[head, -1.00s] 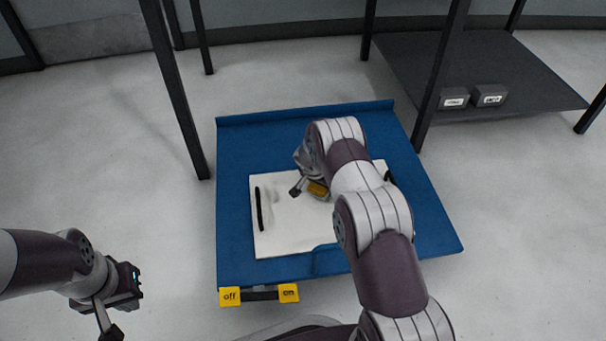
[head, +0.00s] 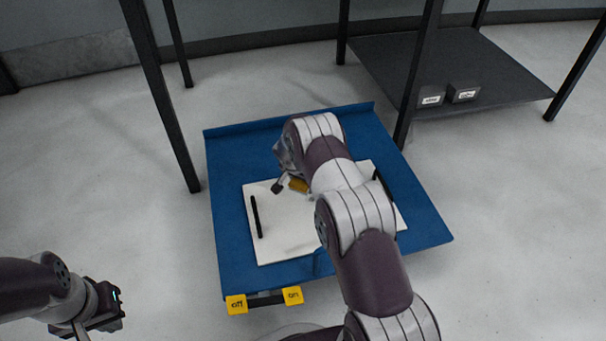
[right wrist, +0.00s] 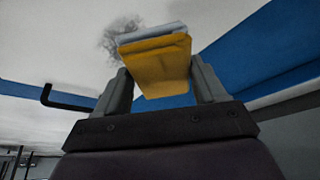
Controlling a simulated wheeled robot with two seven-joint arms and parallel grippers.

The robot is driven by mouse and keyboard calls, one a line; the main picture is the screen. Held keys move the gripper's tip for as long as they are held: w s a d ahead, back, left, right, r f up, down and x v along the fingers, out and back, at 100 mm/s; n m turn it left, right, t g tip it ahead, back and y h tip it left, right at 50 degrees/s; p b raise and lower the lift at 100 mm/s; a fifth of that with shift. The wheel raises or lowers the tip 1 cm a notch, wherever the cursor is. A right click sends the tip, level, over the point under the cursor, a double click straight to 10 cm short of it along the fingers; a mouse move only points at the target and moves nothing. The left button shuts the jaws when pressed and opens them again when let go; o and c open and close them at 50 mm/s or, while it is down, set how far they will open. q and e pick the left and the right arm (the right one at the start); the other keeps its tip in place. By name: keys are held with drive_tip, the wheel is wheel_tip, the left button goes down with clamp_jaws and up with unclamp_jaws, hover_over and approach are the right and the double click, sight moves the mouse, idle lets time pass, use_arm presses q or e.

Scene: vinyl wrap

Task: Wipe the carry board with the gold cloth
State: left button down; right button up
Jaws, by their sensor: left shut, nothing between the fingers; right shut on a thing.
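The white carry board (head: 285,235) lies on a blue surface and has a black handle at each side. My right arm reaches over it and hides its middle and back part. My right gripper (right wrist: 160,76) is shut on the gold cloth (right wrist: 158,62), a folded pad with a pale grey layer. The cloth (head: 298,185) shows in the head view over the back part of the board; whether it touches the board I cannot tell. A grey smudge (right wrist: 120,38) shows on the white surface beside the cloth. My left gripper (head: 100,312) is shut and empty, off to the left.
The blue table (head: 228,215) has a raised back edge and yellow on and off labels (head: 237,304) at its front. A dark shelf (head: 500,75) at the back right holds two small grey boxes (head: 464,94). Dark posts (head: 160,95) stand behind the table.

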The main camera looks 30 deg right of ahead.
drive_tip(key=shift+r+p, duration=0.55)
drive_tip(key=shift+r, duration=0.65)
